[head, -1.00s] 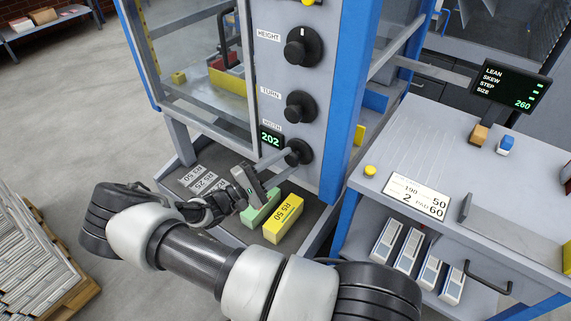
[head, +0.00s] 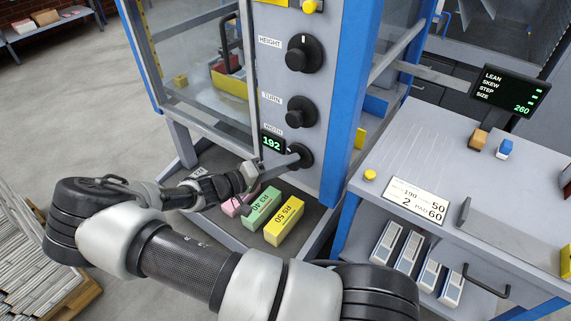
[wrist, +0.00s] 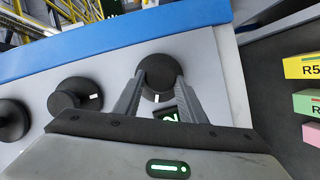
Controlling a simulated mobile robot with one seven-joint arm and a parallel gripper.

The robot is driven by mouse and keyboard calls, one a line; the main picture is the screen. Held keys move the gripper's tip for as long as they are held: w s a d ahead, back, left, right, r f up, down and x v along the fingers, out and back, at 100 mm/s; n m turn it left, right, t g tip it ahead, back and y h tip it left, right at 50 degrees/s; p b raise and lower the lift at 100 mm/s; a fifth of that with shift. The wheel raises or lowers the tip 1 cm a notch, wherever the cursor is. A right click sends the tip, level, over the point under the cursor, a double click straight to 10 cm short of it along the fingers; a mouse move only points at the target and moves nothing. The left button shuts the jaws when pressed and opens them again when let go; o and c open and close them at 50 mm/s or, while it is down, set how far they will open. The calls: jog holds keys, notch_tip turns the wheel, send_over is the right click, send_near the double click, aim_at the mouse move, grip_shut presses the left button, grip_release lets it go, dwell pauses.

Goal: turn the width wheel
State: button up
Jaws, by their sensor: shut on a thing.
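The width wheel (head: 306,155) is a black round knob, the lowest of three on the grey machine panel. The green width display (head: 271,142) beside it reads 192. My gripper (head: 292,159) reaches in from the left and is shut on the wheel. In the wrist view my gripper (wrist: 160,84) has one finger on each side of the black width wheel (wrist: 158,70). The fingers partly cover the display there. A card (head: 416,199) on the side table shows 190, 50, 2 and 60.
The turn knob (head: 300,112) and height knob (head: 304,54) sit above on the panel. Yellow (head: 284,220), green (head: 261,207) and pink (head: 236,205) blocks lie on the shelf below my gripper. A blue post (head: 346,110) stands close to the right.

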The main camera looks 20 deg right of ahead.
jog(key=shift+m, duration=0.4)
dwell(0.3)
jog(key=o, duration=1)
jog(key=shift+r, duration=0.1)
jog(key=p+v, duration=0.1)
jog(key=v, duration=1.6)
jog(key=shift+s+r, duration=0.25)
jog(key=shift+r+y, duration=0.1)
jog(key=shift+y, duration=0.2)
